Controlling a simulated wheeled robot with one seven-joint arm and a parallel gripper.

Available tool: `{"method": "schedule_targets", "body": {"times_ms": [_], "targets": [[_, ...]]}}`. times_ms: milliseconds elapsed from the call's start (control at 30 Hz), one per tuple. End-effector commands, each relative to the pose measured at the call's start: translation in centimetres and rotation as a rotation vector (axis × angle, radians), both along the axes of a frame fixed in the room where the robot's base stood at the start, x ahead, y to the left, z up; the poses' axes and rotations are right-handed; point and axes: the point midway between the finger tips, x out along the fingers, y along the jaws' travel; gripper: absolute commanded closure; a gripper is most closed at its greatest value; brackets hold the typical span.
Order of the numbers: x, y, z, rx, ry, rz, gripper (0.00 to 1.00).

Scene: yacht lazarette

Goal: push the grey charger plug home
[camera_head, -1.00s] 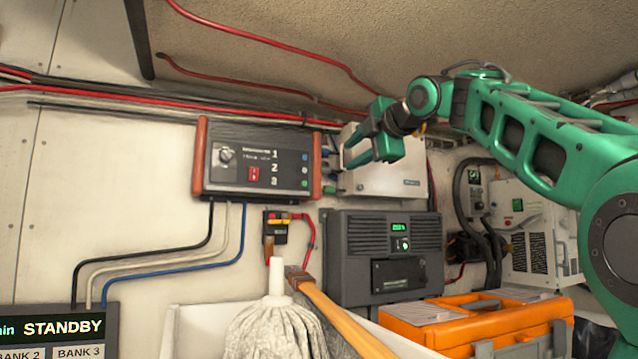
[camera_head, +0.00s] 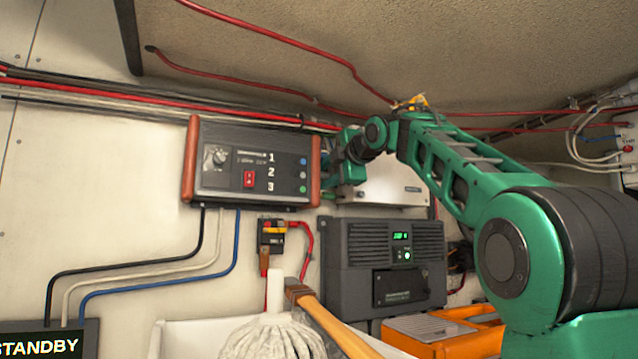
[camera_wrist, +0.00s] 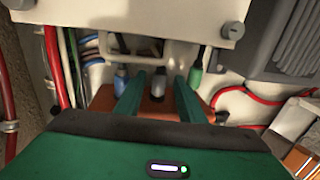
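The dark charger box (camera_head: 225,180) with brown end panels is on the wall in the head view, marked 1, 2, 3 beside coloured dots. In the wrist view the grey plug (camera_wrist: 157,86) stands at the charger's brown end panel (camera_wrist: 212,98), between a blue plug (camera_wrist: 121,79) and a green plug (camera_wrist: 195,79). My gripper (camera_wrist: 159,82) is open. Its two green fingers lie on either side of the grey plug, with visible gaps. How far the plug is seated cannot be told. In the head view my gripper (camera_head: 338,172) is beside the charger's right end and hides the grey plug.
A white box (camera_head: 385,182) is just right of my gripper. Below it is a grey unit (camera_head: 350,265) with a green display. A mop (camera_head: 273,335), a wooden handle (camera_head: 335,325) and an orange toolbox (camera_head: 470,335) stand below. Red cables run above.

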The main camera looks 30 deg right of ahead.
Motion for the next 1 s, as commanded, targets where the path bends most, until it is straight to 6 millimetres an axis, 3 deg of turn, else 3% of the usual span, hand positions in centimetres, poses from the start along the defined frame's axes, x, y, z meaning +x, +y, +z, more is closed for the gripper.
{"method": "schedule_targets", "body": {"times_ms": [200, 500, 667, 1000], "targets": [[1.6, 0.0, -0.2, 0.0, 0.0, 0.0, 0.64], [1.8, 0.0, -0.3, 0.0, 0.0, 0.0, 0.64], [1.8, 0.0, -0.3, 0.0, 0.0, 0.0, 1.0], [1.8, 1.1, -0.4, 0.0, 0.003, 0.004, 1.0]]}}
